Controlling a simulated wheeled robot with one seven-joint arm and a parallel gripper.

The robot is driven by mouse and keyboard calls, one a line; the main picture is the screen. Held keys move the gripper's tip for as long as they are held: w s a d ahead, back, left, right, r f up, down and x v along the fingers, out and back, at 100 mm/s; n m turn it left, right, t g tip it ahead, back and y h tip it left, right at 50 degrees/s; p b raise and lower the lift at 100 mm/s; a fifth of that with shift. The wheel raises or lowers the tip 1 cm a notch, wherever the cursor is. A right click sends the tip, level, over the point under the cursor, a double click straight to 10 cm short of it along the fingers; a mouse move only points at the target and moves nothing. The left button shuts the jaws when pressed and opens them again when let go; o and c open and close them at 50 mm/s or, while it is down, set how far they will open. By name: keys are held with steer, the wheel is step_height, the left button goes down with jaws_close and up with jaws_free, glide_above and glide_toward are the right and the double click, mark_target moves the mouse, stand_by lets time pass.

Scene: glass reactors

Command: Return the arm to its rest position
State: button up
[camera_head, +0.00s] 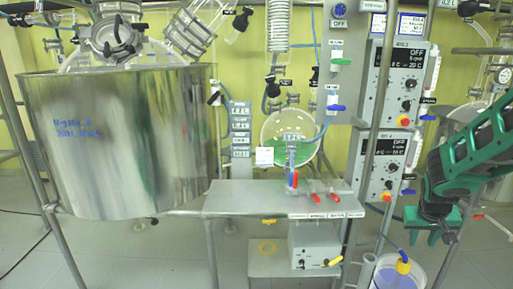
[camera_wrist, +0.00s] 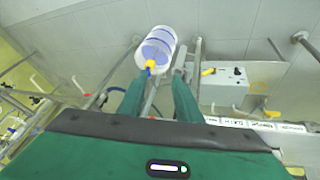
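My gripper (camera_head: 436,236) is at the right of the head view, at the end of my green and black arm. It points down beside the control boxes and above a white bucket (camera_head: 390,277) with a yellow and blue valve. In the wrist view my gripper (camera_wrist: 158,80) shows two green fingers spread apart with nothing held between them. Beyond the fingertips is the bucket (camera_wrist: 156,48) on the floor. No object touches the fingers that I can see.
A large steel vessel (camera_head: 120,140) stands at the left. A metal shelf (camera_head: 250,199) with red-handled valves is in the middle. Control boxes (camera_head: 395,85) hang on the frame left of my arm. A white box (camera_head: 312,246) sits below the shelf. Open floor (camera_head: 170,255) lies at lower left.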

steer(key=s+a+r+m+g+y, duration=0.1)
steer(key=s+a+r, duration=0.1)
steer(key=s, duration=0.7)
steer(key=s+a+r+m+g+y, duration=0.1)
steer(key=s+a+r, duration=0.2)
steer(key=s, duration=0.7)
steer(key=s+a+r+m+g+y, duration=0.1)
steer(key=s+a+r, duration=0.1)
steer(key=s, duration=0.8)
steer(key=shift+a+r+g+y, duration=0.15)
steer(key=shift+a+g+y, duration=0.25)
steer(key=shift+a, duration=0.2)
steer(key=shift+w+f, duration=0.25)
steer(key=shift+w, duration=0.4)
